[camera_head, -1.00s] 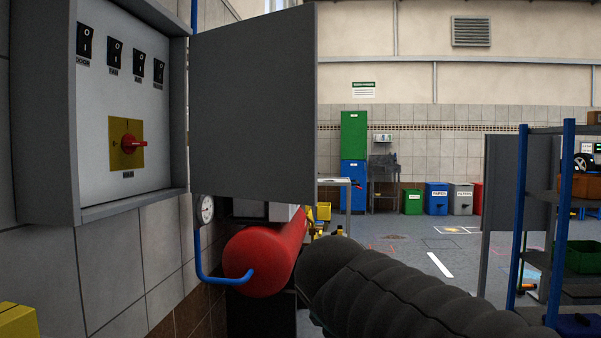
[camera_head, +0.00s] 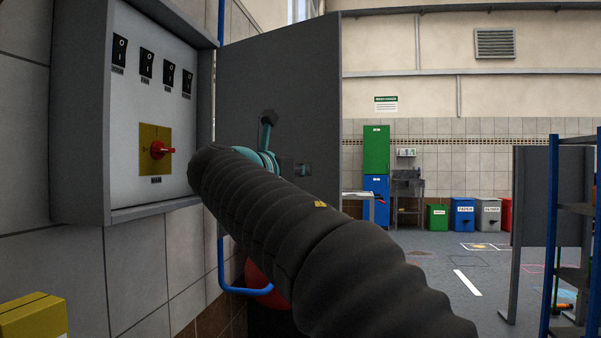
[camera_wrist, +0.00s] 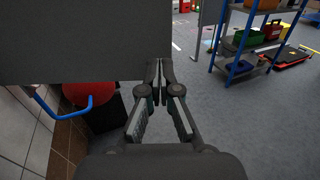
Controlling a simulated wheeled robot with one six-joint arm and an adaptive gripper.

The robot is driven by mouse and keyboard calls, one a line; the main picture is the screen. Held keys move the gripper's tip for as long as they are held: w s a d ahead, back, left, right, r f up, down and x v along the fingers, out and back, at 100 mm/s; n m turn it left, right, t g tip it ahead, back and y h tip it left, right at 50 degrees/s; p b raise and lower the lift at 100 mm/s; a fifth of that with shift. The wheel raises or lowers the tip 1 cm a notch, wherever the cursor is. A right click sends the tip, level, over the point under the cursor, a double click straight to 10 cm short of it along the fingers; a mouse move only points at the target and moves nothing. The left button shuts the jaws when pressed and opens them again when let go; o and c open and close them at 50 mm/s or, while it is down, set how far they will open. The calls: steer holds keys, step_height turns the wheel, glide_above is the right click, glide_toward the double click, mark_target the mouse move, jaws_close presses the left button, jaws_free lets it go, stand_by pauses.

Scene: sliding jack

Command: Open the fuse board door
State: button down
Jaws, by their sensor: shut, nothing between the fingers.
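The fuse board (camera_head: 160,95) is a grey wall box at the left, showing several black switches and a red rotary handle (camera_head: 158,150) on a yellow plate. Its grey door (camera_head: 300,80) stands swung wide open, hinged on the box's right side. The door also fills the upper left of the wrist view (camera_wrist: 80,40). My dark arm reaches across in front of the door's lower part. My gripper (camera_wrist: 158,66) is shut and empty, its fingertips by the door's lower free corner. I cannot tell whether they touch it. In the head view the arm mostly hides the gripper.
A red cylinder (camera_wrist: 88,94) with a blue pipe (camera_wrist: 70,108) sits low by the wall below the door. A yellow box (camera_head: 35,318) is at the lower left. A blue-framed shelf (camera_wrist: 245,40) stands to the right, with open floor (camera_wrist: 250,115) before it.

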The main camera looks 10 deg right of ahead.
mark_target(332, 169)
steer(key=x, duration=1)
steer(key=shift+w+d, duration=0.2)
steer(key=shift+w, duration=0.05)
steer(key=shift+d, duration=0.1)
